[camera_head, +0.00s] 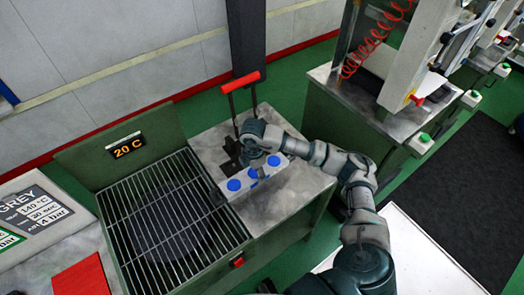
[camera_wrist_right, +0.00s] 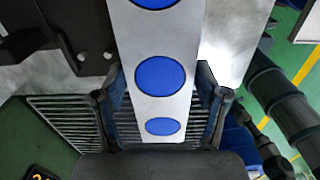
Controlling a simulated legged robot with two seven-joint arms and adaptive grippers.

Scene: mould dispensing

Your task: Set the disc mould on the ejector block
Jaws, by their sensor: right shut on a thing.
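The disc mould (camera_head: 243,180) is a silver bar with blue round discs along its top. In the right wrist view the mould (camera_wrist_right: 160,105) runs away from me between the fingers. My right gripper (camera_head: 259,156) is shut on it; its fingers (camera_wrist_right: 159,85) sit against both sides. A black fixture with a red-handled lever (camera_head: 240,82), which looks like the ejector block, stands just behind the mould. Its black plate (camera_wrist_right: 85,30) lies close beside the bar in the wrist view. I cannot tell whether the mould rests on it. My left gripper does not show.
A green unit with a metal grate (camera_head: 165,215) and a "20 C" display (camera_head: 127,146) stands left of the metal worktop (camera_head: 290,195). A red plate (camera_head: 80,277) and a grey sign (camera_head: 37,211) lie at far left. Another machine bench (camera_head: 365,100) stands at the right.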

